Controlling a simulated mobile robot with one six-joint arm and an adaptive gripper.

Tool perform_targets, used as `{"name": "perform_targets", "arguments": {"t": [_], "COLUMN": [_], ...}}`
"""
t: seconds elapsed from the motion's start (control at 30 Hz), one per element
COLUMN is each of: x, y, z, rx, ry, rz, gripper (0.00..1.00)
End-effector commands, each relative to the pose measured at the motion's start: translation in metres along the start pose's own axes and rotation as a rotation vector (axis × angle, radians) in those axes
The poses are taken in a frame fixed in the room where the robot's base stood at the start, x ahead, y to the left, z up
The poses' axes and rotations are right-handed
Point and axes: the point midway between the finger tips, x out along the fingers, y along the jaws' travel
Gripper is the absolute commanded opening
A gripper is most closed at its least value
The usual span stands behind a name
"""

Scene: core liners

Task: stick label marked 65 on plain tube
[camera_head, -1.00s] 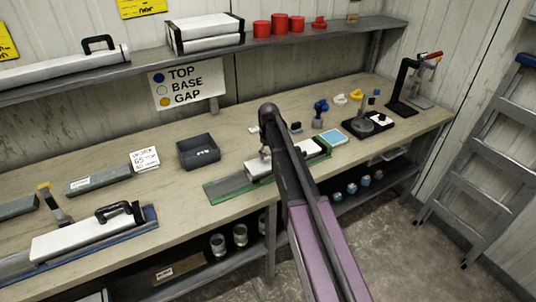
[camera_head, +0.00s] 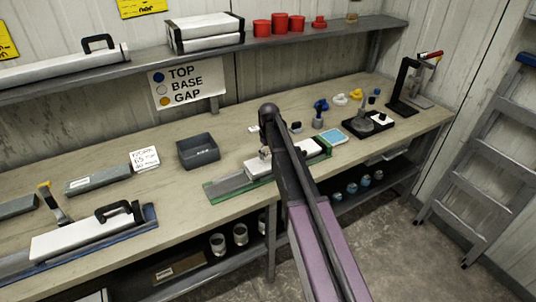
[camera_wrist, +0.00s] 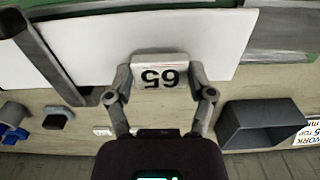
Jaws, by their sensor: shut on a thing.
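The label marked 65 (camera_wrist: 160,74) is a small white piece with black digits, upside down in the wrist view. My gripper (camera_wrist: 160,84) is shut on it, one finger at each side. A plain white tube (camera_wrist: 90,50) lies lengthwise behind the label in that view. The label overlaps the tube's lower edge in the picture; I cannot tell whether they touch. In the head view, the white tube (camera_head: 257,170) rests in a green-edged cradle (camera_head: 226,187). My gripper (camera_head: 265,153) is over it, and my arm hides part of the tube.
A dark open bin (camera_head: 198,151) stands left of the cradle and shows in the wrist view (camera_wrist: 262,125). A white note card (camera_head: 145,158) and a handled white tube (camera_head: 88,236) lie further left. A blue-topped pad (camera_head: 331,136) and a black stand (camera_head: 369,125) are at right.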

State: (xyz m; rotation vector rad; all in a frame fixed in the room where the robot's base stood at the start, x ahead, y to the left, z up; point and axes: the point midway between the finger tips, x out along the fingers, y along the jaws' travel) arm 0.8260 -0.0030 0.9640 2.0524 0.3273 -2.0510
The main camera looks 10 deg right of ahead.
Motion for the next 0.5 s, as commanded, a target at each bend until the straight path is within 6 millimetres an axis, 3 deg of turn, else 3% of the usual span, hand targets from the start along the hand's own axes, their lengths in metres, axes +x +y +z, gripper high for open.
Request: {"name": "perform_targets", "arguments": {"t": [0.5], "x": [0.0103], "y": [0.0003], "z": [0.0001], "rx": [0.000], "ry": [0.000], "rz": [0.000], "gripper": [0.31]}}
